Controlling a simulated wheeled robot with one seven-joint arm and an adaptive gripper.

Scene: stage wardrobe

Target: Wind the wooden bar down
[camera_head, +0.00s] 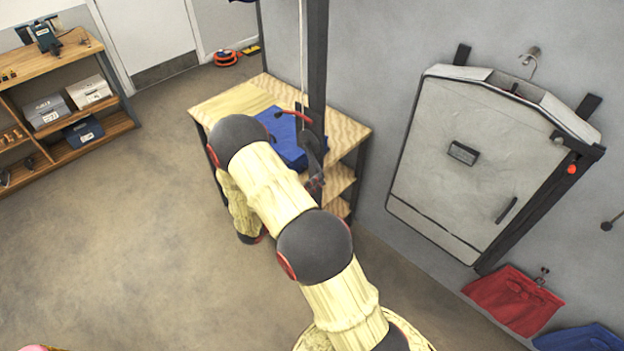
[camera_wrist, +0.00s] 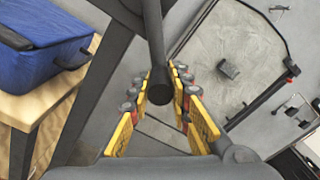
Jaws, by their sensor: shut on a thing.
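In the wrist view my gripper (camera_wrist: 159,96) has its yellow fingers with grey and red pads on either side of a dark round handle (camera_wrist: 160,84), shut on it. The handle's shaft runs up to a grey crank arm at the top of the view. In the head view a dark crank mechanism (camera_head: 311,146) is on a tall dark post (camera_head: 317,60), with a pale cord (camera_head: 302,50) running up beside it. My arm hides most of my gripper there. I cannot make out a wooden bar in either view.
A wooden table (camera_head: 345,126) stands by the post, with a blue case (camera_head: 288,146) on it close to the crank. A large grey panel (camera_head: 470,150) is on the wall to the right. Shelves (camera_head: 62,62) stand far left. The floor between is clear.

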